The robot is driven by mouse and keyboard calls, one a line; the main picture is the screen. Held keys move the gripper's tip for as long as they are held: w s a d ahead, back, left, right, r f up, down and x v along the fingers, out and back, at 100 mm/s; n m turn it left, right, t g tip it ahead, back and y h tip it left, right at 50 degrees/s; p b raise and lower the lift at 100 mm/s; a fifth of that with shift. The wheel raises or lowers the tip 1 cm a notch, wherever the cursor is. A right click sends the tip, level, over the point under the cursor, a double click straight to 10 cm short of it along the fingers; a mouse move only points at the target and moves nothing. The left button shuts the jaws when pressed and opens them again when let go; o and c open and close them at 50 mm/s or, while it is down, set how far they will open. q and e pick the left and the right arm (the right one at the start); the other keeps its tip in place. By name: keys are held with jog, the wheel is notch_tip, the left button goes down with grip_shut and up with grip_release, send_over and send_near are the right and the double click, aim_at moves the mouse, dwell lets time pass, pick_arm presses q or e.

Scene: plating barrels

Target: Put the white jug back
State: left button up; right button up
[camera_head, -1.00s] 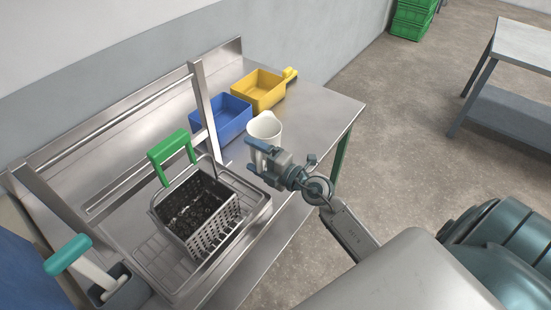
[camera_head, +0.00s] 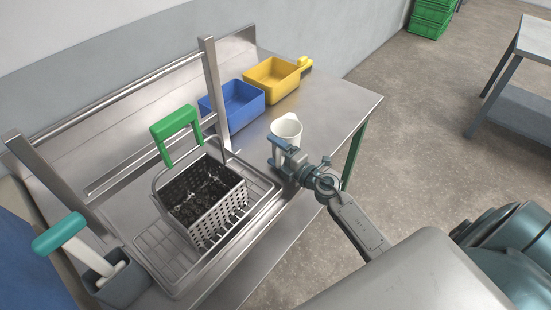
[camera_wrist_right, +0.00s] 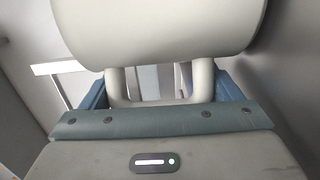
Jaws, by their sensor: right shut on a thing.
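The white jug (camera_head: 287,127) is upright at the bench's right part, in front of the blue and yellow bins. My right gripper (camera_head: 281,158) is on the near side of the jug and shut on its handle. In the right wrist view the jug's pale body (camera_wrist_right: 160,28) fills the top, and its handle (camera_wrist_right: 116,84) comes down between the blue fingers. I cannot tell whether the jug's base touches the bench, because the gripper hides it. My left gripper is not in view.
A blue bin (camera_head: 214,120) and a yellow bin (camera_head: 262,89) stand behind the jug. A perforated basket with a green handle (camera_head: 176,128) sits on a rack left of the gripper. A metal upright (camera_head: 213,95) rises between. A teal-handled tool (camera_head: 60,232) stands at far left.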

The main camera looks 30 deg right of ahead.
jog(key=shift+f, duration=0.25)
jog(key=o, duration=0.9)
jog(key=shift+r, duration=0.25)
jog(key=b+v, duration=0.1)
jog(key=v, duration=0.2)
jog(key=b+v, duration=0.1)
jog(key=v, duration=0.2)
jog(key=b+v, duration=0.1)
jog(key=v, duration=0.2)
jog(key=shift+s+f+b, duration=0.15)
jog(key=shift+f+b, duration=0.15)
jog(key=shift+f, duration=0.05)
jog(key=shift+b+v, duration=0.85)
pick_arm(q)
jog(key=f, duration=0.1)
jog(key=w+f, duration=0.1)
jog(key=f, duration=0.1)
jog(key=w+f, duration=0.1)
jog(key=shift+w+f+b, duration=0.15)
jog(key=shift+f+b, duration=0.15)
jog(key=shift+b, duration=0.1)
pick_arm(e)
jog(key=shift+s+d+r, duration=0.15)
jog(key=shift+s+r, duration=0.15)
jog(key=shift+s, duration=0.2)
